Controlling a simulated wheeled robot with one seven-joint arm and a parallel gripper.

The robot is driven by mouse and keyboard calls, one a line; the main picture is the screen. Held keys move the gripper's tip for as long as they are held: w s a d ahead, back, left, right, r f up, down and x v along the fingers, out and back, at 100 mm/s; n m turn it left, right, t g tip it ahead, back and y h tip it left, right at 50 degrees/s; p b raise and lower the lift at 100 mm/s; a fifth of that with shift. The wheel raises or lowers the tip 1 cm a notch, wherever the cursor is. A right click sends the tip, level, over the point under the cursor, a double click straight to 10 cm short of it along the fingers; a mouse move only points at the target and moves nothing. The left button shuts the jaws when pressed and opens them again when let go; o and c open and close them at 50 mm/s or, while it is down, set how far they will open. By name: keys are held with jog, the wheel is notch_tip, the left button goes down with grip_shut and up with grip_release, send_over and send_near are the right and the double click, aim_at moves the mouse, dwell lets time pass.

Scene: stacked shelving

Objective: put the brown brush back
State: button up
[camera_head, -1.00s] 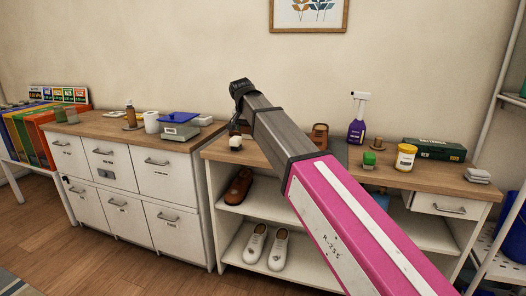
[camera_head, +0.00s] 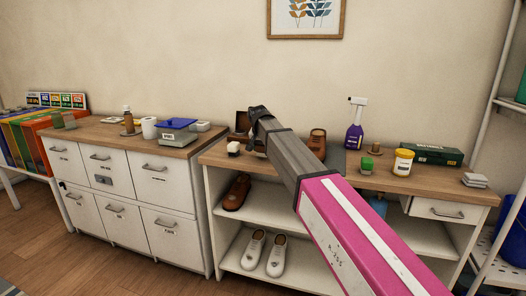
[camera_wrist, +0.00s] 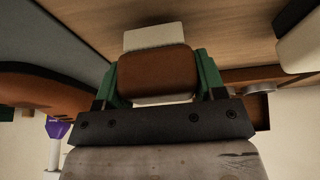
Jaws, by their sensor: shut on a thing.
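My gripper (camera_wrist: 158,75) is shut on the brown brush (camera_wrist: 158,70), whose rounded brown body sits between the two green fingers in the wrist view. A cream part (camera_wrist: 153,38) shows beyond the brown body; I cannot tell whether it is touching the worktop. In the head view the end of my arm is over the left part of the wooden worktop (camera_head: 425,185), and the brush is not clear there. An open dark brown box (camera_head: 242,119) stands just behind and left of my wrist. It also shows at the right in the wrist view (camera_wrist: 262,112).
A brown shoe (camera_head: 317,141) stands to the right, also close by in the wrist view (camera_wrist: 45,88).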

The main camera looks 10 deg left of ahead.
jog(key=shift+f, duration=0.65)
jog(key=shift+f, duration=0.1)
jog(key=o, duration=0.9)
jog(key=v, duration=1.2)
